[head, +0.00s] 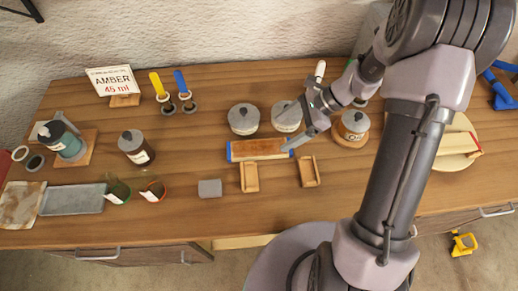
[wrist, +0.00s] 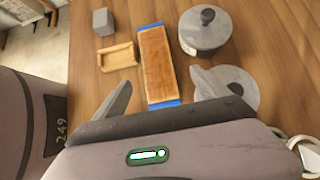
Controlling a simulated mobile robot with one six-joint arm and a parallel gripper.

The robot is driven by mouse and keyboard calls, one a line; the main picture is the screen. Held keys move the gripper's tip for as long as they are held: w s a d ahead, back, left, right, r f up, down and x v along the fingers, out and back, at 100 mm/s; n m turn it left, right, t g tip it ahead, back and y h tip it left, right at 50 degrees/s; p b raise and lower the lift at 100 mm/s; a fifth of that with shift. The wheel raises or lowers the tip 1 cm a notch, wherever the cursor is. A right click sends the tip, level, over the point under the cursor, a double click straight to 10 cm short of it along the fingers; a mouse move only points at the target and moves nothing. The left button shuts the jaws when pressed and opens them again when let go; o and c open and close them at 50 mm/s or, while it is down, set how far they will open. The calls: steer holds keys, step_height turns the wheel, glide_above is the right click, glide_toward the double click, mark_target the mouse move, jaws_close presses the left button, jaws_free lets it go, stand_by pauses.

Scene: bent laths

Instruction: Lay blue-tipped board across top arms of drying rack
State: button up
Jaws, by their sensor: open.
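The blue-tipped board (head: 262,149) is a flat brown lath with a blue band at each end. It lies left-right in the middle of the table, and it also shows in the wrist view (wrist: 156,62). My gripper (head: 297,129) is open and empty near the board's right end. In the wrist view my gripper's fingers (wrist: 160,95) stand apart, one on each side of the board's near end. Two small wooden frames (head: 250,177) (head: 310,171) are in front of the board. I cannot tell for sure which thing is the drying rack.
Lidded grey pots (head: 244,119) (head: 287,116) stand behind the board, and another pot (head: 353,125) is on the right. A grey block (head: 209,188) is at front left. Jars, a tray (head: 72,199) and an AMBER sign (head: 113,81) are on the left.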

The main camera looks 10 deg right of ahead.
mark_target(262, 148)
steer(key=b+x, duration=0.1)
steer(key=x, duration=0.2)
steer(key=b+x, duration=0.1)
steer(key=x, duration=0.2)
steer(key=b+x, duration=0.1)
steer(key=x, duration=0.2)
steer(key=shift+s+a, duration=0.15)
steer(key=shift+s, duration=0.1)
steer(key=shift+c, duration=0.3)
